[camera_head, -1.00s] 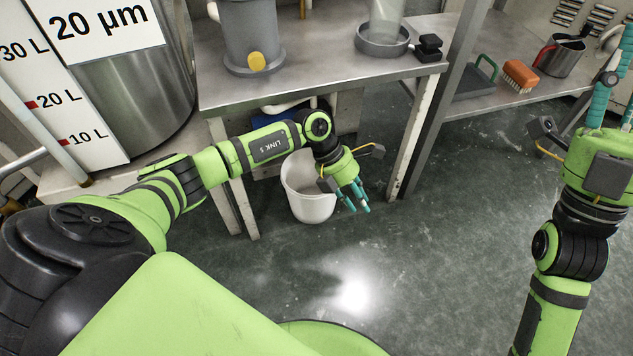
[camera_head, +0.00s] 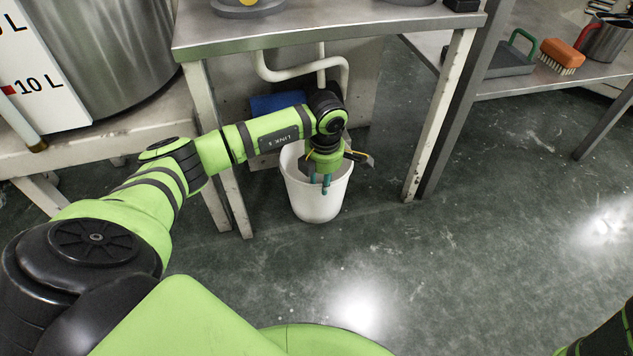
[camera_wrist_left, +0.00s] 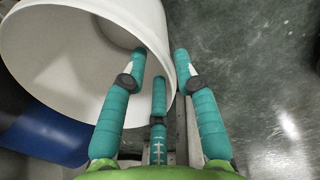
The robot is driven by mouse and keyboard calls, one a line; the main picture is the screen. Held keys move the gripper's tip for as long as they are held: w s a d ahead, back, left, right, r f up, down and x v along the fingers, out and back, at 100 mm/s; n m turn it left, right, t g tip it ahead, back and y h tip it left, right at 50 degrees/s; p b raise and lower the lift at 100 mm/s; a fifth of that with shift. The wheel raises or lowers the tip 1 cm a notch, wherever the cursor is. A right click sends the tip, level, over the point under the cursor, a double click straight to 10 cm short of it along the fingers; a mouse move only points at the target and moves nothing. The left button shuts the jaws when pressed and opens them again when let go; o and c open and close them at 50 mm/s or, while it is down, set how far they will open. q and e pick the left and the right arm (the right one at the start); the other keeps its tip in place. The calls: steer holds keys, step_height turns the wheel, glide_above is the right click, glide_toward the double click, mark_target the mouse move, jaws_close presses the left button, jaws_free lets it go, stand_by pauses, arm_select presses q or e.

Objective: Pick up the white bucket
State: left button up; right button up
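The white bucket (camera_head: 316,207) stands upright on the floor, in front of the left part of the metal table. Its open mouth and pale inside (camera_wrist_left: 65,62) fill the upper left of the left wrist view. My left gripper (camera_head: 320,182) points down at the bucket's mouth and hides part of the rim. In the left wrist view its teal fingers (camera_wrist_left: 160,68) are spread apart at the bucket's right rim. The left and middle fingers show over the mouth, and the right one is at the rim's outer side. I cannot tell whether any finger touches. My right gripper is out of view.
The metal table (camera_head: 330,30) stands over the area behind the bucket, with a leg (camera_head: 440,115) to the right. A white pipe (camera_head: 290,73) and a blue object (camera_head: 278,103) are under it. The floor (camera_head: 440,260) to the front and right is clear.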

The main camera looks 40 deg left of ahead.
mark_target(324, 197)
arm_select(q)
steer(key=f+b, duration=0.4)
steer(key=f, duration=0.1)
steer(key=shift+w+d, duration=0.2)
steer(key=shift+w, duration=0.1)
steer(key=shift+f+b, duration=0.35)
steer(key=shift+b, duration=0.1)
steer(key=shift+r, duration=0.1)
jaws_close()
